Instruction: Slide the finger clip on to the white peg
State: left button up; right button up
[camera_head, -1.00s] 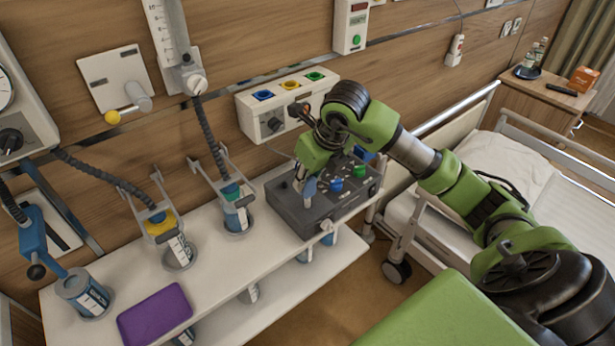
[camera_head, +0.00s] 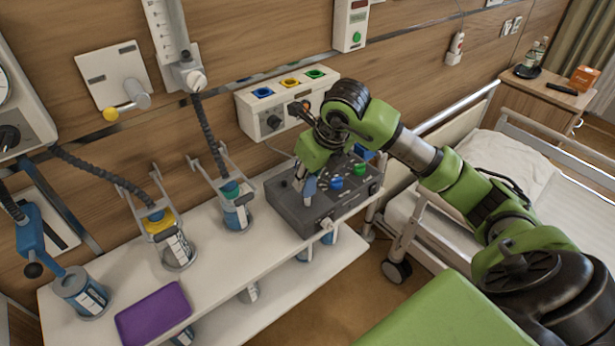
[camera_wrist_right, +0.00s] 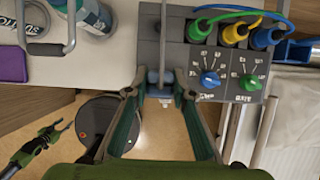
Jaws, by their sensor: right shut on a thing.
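The blue finger clip (camera_head: 310,187) is between the fingers of my right gripper (camera_head: 304,186), above the front part of the grey box (camera_head: 290,215). In the right wrist view, the clip (camera_wrist_right: 160,78) shows between the fingertips of the right gripper (camera_wrist_right: 160,94), with a grey lead or rod behind it. The white peg (camera_head: 327,225) sticks out from the front face of the box, below and slightly right of the clip. The clip looks apart from the peg. A green arm end that appears to be my left gripper (camera_wrist_right: 62,130) shows small at the wrist view's lower left; its jaws are unclear.
The box has a blue knob (camera_head: 336,183) and a green knob (camera_head: 359,171), with plugged cables behind. The box stands on a white shelf (camera_head: 215,262). A purple pad (camera_head: 153,312) and several canisters are to the left. The bed (camera_head: 500,190) is to the right.

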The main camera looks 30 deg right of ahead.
jog(key=shift+f+b, duration=0.1)
jog(key=shift+b, duration=0.45)
dwell(1.0)
jog(key=shift+f+b, duration=0.9)
jog(key=shift+f, duration=0.1)
dwell(0.4)
dwell(0.9)
jog(key=shift+f+b, duration=0.7)
jog(key=shift+b, duration=0.25)
jog(key=shift+f+b, duration=0.15)
jog(key=shift+b, duration=0.15)
dwell(0.8)
jog(key=o, duration=1.2)
jog(key=shift+c, duration=0.2)
